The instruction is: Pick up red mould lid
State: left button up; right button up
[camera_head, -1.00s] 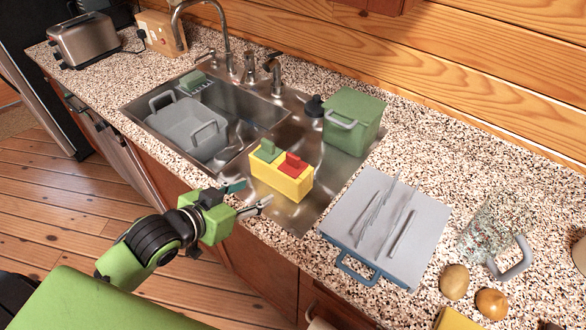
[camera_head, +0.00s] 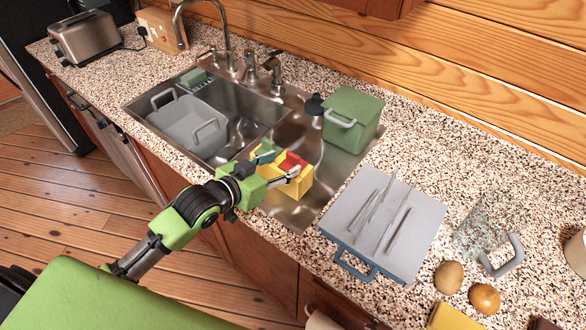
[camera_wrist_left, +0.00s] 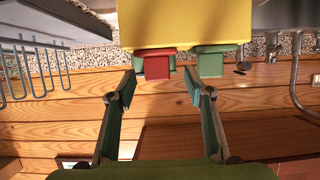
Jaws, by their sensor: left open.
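My left gripper (camera_head: 280,164) is open and empty, close over the box. In the left wrist view, the red lid (camera_wrist_left: 156,63) shows between the two fingertips, and the green lid (camera_wrist_left: 213,60) is by the right finger. I cannot tell whether a finger touches either lid. My right gripper is out of view.
A green lidded bin (camera_head: 352,120) stands behind the box. A grey tub (camera_head: 187,125) is in the left basin. A grey board (camera_head: 390,225) with several thin rods lies to the right. The faucet (camera_head: 229,45) rises behind the sink.

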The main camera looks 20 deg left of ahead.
aim_at(291, 160)
pick_arm(q)
jog(key=p+x, duration=0.1)
jog(key=x, duration=0.3)
jog(key=shift+d+p, duration=0.25)
jog(key=shift+p, duration=0.15)
jog(key=shift+w+d+f, duration=0.15)
jog(key=shift+w, duration=0.15)
jog(key=c, duration=0.6)
